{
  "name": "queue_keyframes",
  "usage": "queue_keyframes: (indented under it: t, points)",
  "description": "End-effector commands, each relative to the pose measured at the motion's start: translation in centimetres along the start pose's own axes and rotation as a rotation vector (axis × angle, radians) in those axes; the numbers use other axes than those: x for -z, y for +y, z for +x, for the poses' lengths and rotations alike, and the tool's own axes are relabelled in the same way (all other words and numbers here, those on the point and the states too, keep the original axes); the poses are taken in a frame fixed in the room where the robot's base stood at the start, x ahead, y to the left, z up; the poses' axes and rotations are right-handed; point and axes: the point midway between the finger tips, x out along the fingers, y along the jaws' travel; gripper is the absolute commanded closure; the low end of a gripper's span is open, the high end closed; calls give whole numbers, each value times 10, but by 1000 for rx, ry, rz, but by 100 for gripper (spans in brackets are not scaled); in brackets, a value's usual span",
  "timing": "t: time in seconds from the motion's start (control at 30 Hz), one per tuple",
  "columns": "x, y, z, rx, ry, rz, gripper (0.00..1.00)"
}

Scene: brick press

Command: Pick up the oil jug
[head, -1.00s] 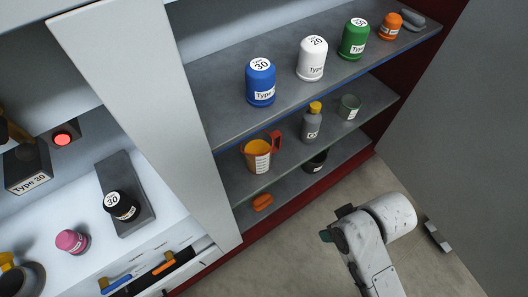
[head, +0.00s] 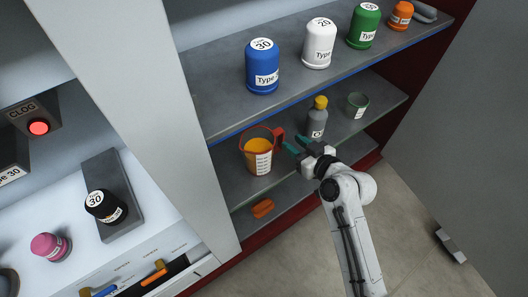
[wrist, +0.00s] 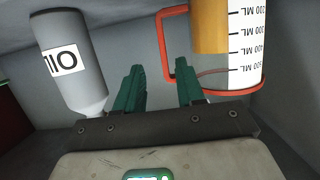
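The jug (head: 258,160), with orange contents, a white measuring scale and a red handle, stands upright on the middle shelf. In the wrist view the jug (wrist: 247,50) is at the upper right, with its red handle (wrist: 163,42) toward my gripper. My gripper (head: 296,143) is just right of the handle, its two teal fingers pointing at it. In the wrist view my gripper (wrist: 160,85) is open and empty, with a clear gap between the fingers. The handle shows near and beyond the right fingertip; I cannot tell whether they touch.
A grey bottle with a yellow cap (head: 317,119) stands close beside my gripper; it also shows in the wrist view (wrist: 72,62). The upper shelf (head: 212,101) is above, with several coloured canisters. An orange item (head: 263,208) lies below.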

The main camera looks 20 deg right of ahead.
Motion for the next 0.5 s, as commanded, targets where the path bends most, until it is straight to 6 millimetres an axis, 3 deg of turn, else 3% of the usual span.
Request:
queue_keyframes:
  t: [0.5]
  points:
    - [-3,-5,56,1,-1,-3,62]
